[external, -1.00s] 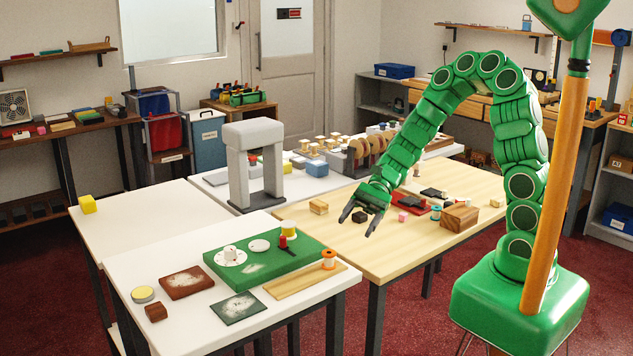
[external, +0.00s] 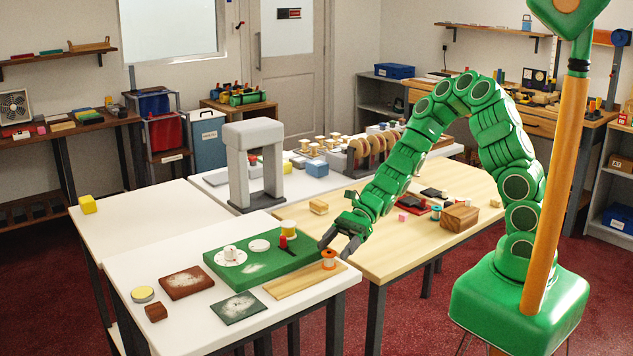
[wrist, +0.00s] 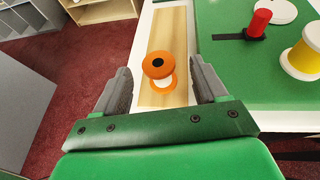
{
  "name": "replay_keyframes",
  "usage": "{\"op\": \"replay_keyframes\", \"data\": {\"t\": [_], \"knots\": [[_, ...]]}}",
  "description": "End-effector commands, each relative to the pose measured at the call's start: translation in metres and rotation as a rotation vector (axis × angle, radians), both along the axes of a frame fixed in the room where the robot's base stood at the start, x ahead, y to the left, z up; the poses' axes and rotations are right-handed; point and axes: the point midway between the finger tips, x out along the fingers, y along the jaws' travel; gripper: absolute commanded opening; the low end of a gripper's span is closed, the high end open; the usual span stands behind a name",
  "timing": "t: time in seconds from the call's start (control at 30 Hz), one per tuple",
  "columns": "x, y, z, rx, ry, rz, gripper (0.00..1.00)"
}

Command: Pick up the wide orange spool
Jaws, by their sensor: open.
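The wide orange spool (external: 329,259) has orange ends and a pale middle. It stands on a light wooden strip (external: 290,284) near the right edge of the white table. In the wrist view the spool (wrist: 157,65) lies ahead of my gripper (wrist: 160,85), roughly centred between the two grey fingers. My gripper (external: 338,245) is open and empty, just behind and above the spool in the external view. I cannot tell the exact gap between the fingertips and the spool.
A green board (external: 240,275) lies beside the strip and carries a yellow spool (external: 289,229), a red peg (external: 283,242) and white discs. A grey arch (external: 230,165) stands behind. The table edge and red floor (wrist: 90,45) are close to the spool's left in the wrist view.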

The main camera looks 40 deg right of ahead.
Motion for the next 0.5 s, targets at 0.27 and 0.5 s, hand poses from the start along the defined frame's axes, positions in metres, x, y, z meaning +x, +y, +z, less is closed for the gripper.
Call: {"op": "replay_keyframes", "data": {"t": [0.27,0.5], "knots": [[-0.004,0.017,-0.006,0.001,0.001,0.002,0.72],[-0.008,0.038,-0.013,0.003,-0.001,0.003,0.72]]}}
